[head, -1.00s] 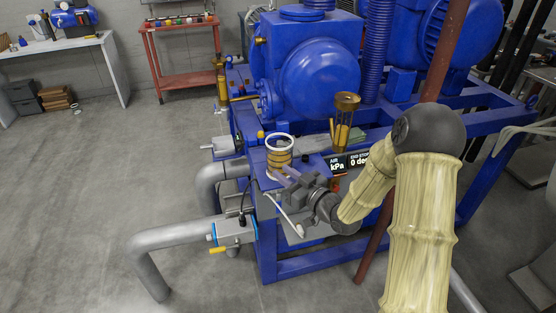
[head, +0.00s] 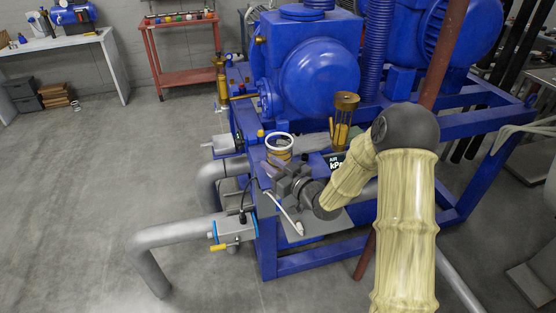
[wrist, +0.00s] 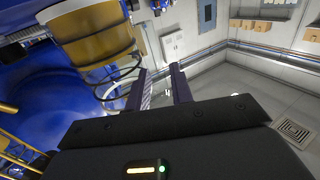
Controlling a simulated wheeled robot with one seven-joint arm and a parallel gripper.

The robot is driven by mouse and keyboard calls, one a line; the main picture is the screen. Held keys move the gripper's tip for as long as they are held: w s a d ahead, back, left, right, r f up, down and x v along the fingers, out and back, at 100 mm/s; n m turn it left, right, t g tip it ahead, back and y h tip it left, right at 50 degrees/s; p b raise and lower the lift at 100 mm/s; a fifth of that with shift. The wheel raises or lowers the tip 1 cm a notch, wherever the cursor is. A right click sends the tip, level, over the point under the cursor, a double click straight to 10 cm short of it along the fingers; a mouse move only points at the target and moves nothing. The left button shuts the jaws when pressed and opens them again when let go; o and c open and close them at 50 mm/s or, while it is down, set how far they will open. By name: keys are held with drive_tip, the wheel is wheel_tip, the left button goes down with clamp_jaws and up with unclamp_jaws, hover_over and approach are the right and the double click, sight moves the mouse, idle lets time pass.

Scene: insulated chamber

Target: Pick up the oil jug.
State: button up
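An amber container with a white rim, likely the oil jug (head: 279,148), stands upright on the near corner of the blue machine frame. Its lower part is partly hidden behind my gripper (head: 284,174) in the head view. In the wrist view the amber and white container (wrist: 98,35) fills the upper left, tilted by the camera angle, with a thin dark loop beside it. My gripper (wrist: 158,80) shows two dark purple fingers spread apart with nothing between them. The container lies to the left of both fingers there, and I cannot tell whether it touches them.
An amber cylinder (head: 344,118) stands behind and right of the jug. The big blue machine (head: 318,75) rises behind. A grey pipe (head: 170,237) and a valve box (head: 233,229) are at the near left. Open floor (head: 110,150) lies to the left.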

clamp_jaws()
drive_tip(key=shift+r, duration=0.15)
idle(0.4)
drive_tip(key=shift+r, duration=4.9)
